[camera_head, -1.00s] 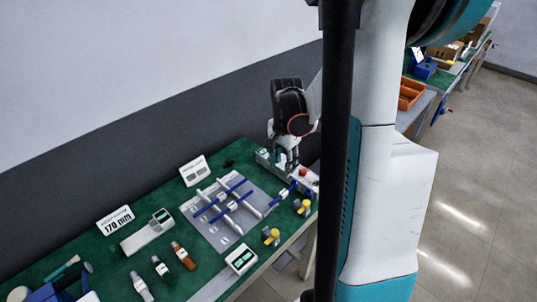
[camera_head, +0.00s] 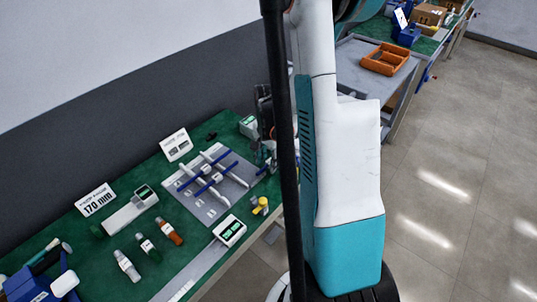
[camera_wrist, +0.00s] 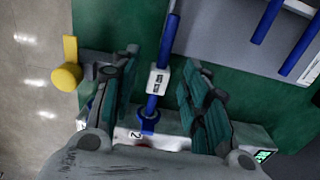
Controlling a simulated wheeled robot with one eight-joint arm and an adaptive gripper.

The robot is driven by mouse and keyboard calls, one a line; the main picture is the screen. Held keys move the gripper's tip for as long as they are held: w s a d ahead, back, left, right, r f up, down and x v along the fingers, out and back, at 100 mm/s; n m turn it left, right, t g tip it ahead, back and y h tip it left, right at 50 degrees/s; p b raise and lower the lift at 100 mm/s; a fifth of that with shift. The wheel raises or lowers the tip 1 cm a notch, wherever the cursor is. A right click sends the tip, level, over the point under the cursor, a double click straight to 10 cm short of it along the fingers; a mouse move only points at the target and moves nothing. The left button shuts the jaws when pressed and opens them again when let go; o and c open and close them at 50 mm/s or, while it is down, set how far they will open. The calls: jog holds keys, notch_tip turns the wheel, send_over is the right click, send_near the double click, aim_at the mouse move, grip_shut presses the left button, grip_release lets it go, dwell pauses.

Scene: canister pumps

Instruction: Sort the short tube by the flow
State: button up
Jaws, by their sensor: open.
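In the wrist view, my gripper (camera_wrist: 160,72) is open, with a finger on each side of a blue tube (camera_wrist: 171,38). The tube carries a white block (camera_wrist: 158,80) with a dark marking, and a blue ring (camera_wrist: 148,122) is at its lower end. Gaps show between the tube and both fingers. In the head view, my column and arm hide most of the gripper. Blue tubes (camera_head: 212,181) and white bars lie crossed on the grey mat (camera_head: 222,213). I cannot tell which tube is the short one.
A small white-topped box (camera_head: 249,126) with a green display stands near the gripper. A yellow valve (camera_head: 260,205) and white display box (camera_head: 229,231) sit along the front edge. A 170 mm sign (camera_head: 95,200), a meter (camera_head: 131,212) and several capped cylinders (camera_head: 169,231) stand left.

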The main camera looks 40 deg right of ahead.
jog(key=shift+f, duration=0.3)
grip_shut()
jog(key=shift+a, duration=0.45)
jog(key=shift+a, duration=0.35)
jog(key=shift+s+a, duration=0.1)
jog(key=shift+a, duration=0.5)
jog(key=shift+r, duration=0.15)
